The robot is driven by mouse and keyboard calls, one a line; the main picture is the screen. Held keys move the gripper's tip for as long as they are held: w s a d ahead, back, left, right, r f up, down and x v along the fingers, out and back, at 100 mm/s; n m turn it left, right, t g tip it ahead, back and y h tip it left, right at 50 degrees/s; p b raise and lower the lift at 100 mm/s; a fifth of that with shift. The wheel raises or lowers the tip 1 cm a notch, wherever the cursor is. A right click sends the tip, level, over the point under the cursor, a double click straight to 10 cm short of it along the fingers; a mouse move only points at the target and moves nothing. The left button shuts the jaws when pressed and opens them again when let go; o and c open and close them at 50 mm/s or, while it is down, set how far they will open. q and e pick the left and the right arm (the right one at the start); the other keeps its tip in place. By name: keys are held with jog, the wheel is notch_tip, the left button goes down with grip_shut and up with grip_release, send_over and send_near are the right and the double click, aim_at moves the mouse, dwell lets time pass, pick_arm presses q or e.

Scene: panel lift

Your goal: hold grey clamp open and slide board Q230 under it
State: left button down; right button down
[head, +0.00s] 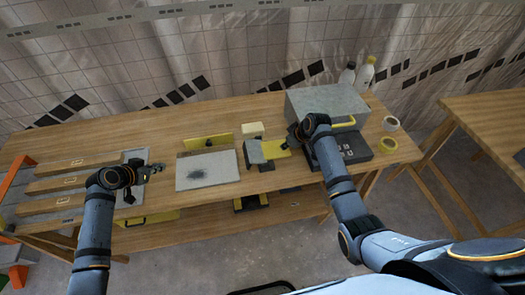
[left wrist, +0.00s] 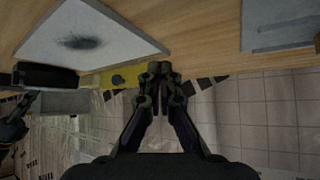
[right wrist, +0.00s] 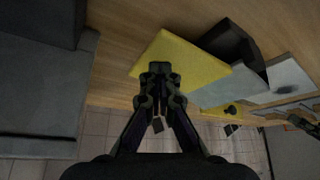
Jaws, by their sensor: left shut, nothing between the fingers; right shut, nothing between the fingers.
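A flat light-grey panel (head: 208,172) with a dark smudge lies on the bench; it also shows in the left wrist view (left wrist: 110,30). To its right stands a small fixture with a grey flap (head: 254,152) and a yellow plate (head: 274,149); this may be the grey clamp. No Q230 marking is readable, so I cannot tell which piece is that board. My left gripper (head: 160,168) is shut and empty, left of the panel. My right gripper (head: 292,141) is shut and empty, by the yellow plate's right end; the plate (right wrist: 180,62) fills the middle of the right wrist view.
Several labelled wooden strips (head: 72,166) lie at the bench's left. A yellow strip (head: 208,142) stands behind the panel. The bench's back left is clear.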

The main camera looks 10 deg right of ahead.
aim_at(193, 169)
jog(key=shift+f, duration=0.2)
pick_arm(q)
jog(key=shift+f, duration=2.5)
jog(key=shift+d, duration=0.15)
jog(key=shift+d, duration=4.8)
